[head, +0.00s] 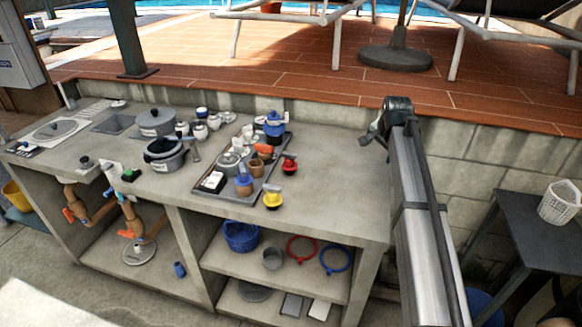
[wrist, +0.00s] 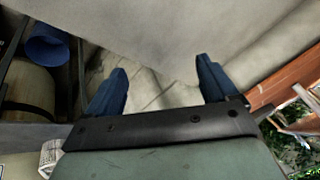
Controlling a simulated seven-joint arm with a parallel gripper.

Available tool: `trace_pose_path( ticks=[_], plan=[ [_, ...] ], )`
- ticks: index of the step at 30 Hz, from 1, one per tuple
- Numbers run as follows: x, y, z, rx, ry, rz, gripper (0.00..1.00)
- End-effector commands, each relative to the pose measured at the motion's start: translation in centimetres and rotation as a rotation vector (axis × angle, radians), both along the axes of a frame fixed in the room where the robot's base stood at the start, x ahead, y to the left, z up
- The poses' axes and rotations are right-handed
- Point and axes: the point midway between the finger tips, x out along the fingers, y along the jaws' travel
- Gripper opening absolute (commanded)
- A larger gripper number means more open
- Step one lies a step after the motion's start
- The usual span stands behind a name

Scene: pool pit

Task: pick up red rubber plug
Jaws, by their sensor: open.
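A small red piece with a dark top (head: 289,165), which looks like the red rubber plug, sits at the right edge of the dark tray (head: 213,192) on the concrete counter. Its exact shape is too small to tell. My gripper (wrist: 161,66) shows in the wrist view with its two blue fingers wide apart and nothing between them. In the head view my arm rises at the right end of the counter, well to the right of the red piece. The fingers cannot be made out there. The red piece does not show in the wrist view.
A yellow piece (head: 272,201) stands near the tray's front right corner. A blue-topped pot (head: 274,124) and several small parts crowd the tray. Grey pots (head: 156,123) stand left. The counter right of the tray (head: 335,170) is clear. A shelf below holds a blue basket (head: 240,237) and rings.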

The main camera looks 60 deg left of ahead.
Motion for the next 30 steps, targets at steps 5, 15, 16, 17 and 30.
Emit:
trace_pose_path(
  ticks=[5,15,16,17,30],
  plan=[
    [-5.0,3.6,2.5,0.083,0.178,-0.213,0.86],
    [-13.4,7.5,4.6,0.138,0.541,-0.682,0.86],
    [-14.2,7.8,4.8,0.136,0.571,-0.725,0.86],
    [-14.9,8.1,5.0,0.134,0.6,-0.768,0.86],
    [-21.8,10.2,7.0,0.08,0.84,-1.173,0.86]
  ],
)
